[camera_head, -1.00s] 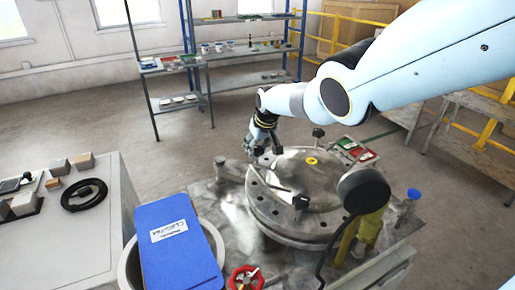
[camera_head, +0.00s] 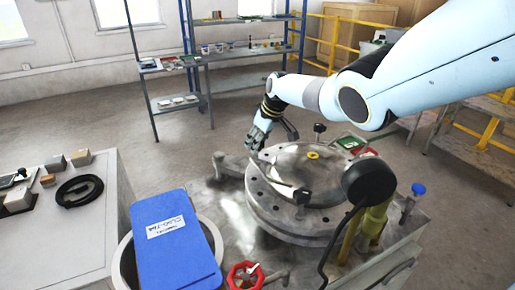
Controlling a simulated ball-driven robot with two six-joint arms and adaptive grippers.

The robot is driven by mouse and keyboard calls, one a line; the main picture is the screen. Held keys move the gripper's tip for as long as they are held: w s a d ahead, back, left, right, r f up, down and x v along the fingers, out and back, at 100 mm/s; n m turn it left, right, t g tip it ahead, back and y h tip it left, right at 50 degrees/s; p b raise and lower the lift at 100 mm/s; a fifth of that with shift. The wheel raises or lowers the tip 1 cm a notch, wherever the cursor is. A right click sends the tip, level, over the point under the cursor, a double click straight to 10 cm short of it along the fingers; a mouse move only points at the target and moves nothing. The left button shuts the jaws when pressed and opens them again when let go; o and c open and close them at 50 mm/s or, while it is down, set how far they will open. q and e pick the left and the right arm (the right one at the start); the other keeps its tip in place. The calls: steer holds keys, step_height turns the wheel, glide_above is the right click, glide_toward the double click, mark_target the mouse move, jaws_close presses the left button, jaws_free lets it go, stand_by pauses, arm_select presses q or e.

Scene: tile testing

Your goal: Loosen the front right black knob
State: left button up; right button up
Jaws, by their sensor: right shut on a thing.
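A round metal lid or plate (camera_head: 262,207) with a yellow centre mark sits on a metal bench in the middle of the head view. One black knob (camera_head: 301,196) stands at its near side and another black knob (camera_head: 319,128) at its far side. My right gripper (camera_head: 254,146) is at the plate's far left edge, pointing down, apart from both these knobs. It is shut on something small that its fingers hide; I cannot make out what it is. My left gripper is not in view.
A blue binder (camera_head: 175,245) lies across a round tub at the front. A red valve handwheel (camera_head: 244,275) is beside it. A dark round head on a yellow stand (camera_head: 374,222) rises right of the plate. A grey cabinet (camera_head: 95,235) stands left; shelves (camera_head: 205,62) stand behind.

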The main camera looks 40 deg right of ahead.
steer(key=n+g+y+b, duration=0.1)
steer(key=n+b, duration=0.3)
steer(key=b, duration=0.2)
steer(key=n+g+y+b, duration=0.1)
steer(key=n+b, duration=0.3)
steer(key=b, duration=0.3)
steer(key=n+y+b, duration=0.1)
steer(key=n+b, duration=0.3)
steer(key=b, duration=0.2)
steer(key=shift+w+d+f+g+y+b, duration=0.1)
steer(key=shift+d+f+g+y+b, duration=0.1)
steer(key=shift+f+g+y+b, duration=0.15)
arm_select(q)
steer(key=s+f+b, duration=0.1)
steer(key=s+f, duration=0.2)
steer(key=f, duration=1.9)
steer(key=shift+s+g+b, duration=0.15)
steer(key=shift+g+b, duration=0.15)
arm_select(e)
steer(key=shift+r+n+g, duration=0.25)
steer(key=shift+r+n, duration=0.05)
steer(key=shift+n, duration=0.4)
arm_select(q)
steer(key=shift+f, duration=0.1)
arm_select(e)
steer(key=o, duration=1.2)
steer(key=shift+r, duration=0.15)
steer(key=v, duration=1.1)
steer(key=shift+d+r, duration=0.3)
steer(key=shift+r, duration=0.05)
